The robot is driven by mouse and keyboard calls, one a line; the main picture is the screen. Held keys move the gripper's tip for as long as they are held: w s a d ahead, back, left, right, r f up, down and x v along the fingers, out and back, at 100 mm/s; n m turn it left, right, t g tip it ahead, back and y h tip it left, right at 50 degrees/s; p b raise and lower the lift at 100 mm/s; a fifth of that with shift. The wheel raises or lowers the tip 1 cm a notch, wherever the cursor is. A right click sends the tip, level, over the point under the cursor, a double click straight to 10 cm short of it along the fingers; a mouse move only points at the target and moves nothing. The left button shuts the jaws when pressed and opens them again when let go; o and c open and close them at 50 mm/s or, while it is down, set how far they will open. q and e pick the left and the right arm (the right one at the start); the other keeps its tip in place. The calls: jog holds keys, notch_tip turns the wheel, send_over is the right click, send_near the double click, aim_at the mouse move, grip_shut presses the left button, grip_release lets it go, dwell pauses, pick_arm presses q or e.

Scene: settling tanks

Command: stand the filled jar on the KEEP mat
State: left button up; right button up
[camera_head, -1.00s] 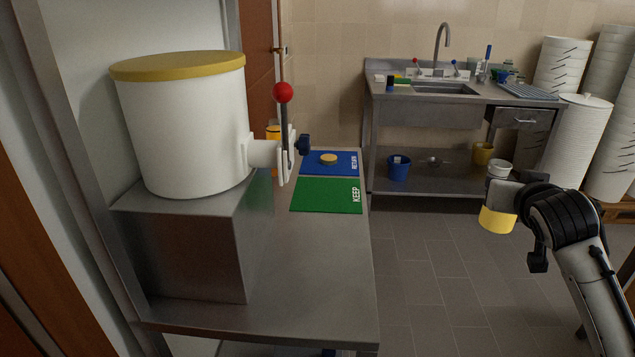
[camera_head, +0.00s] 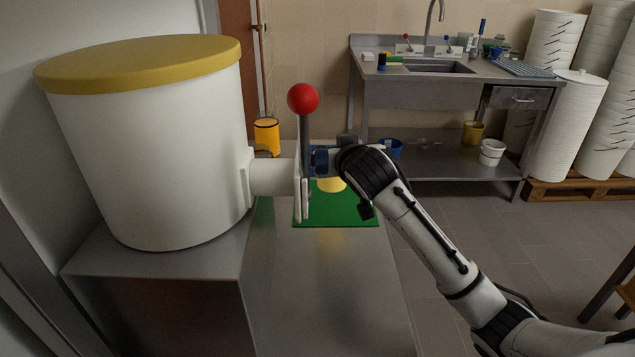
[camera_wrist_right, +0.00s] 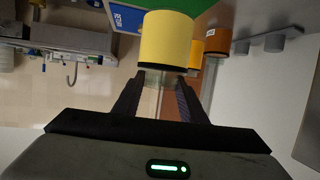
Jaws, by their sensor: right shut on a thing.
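My right gripper (camera_wrist_right: 160,92) is shut on the jar (camera_wrist_right: 165,40), whose yellow contents fill the near view of the right wrist camera. In the head view only a yellow part of the jar (camera_head: 332,185) shows, behind the tap lever and under my right wrist. It appears over the far part of the green KEEP mat (camera_head: 345,216). I cannot tell whether it touches the mat. The mat's edge also shows in the right wrist view (camera_wrist_right: 222,12), beside the blue mat (camera_wrist_right: 125,18). My left gripper is not in view.
A white tank (camera_head: 150,150) with a yellow lid stands on a steel block at left. Its tap lever with a red ball (camera_head: 302,98) rises close to my right wrist. An orange container (camera_head: 266,137) stands behind. The near bench top (camera_head: 330,290) is clear.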

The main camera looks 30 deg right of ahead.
jog(key=shift+f, duration=3.05)
jog(key=shift+a+f, duration=0.1)
jog(key=o, duration=1.3)
jog(key=shift+f, duration=0.1)
jog(key=shift+r, duration=0.2)
jog(key=v, duration=1.2)
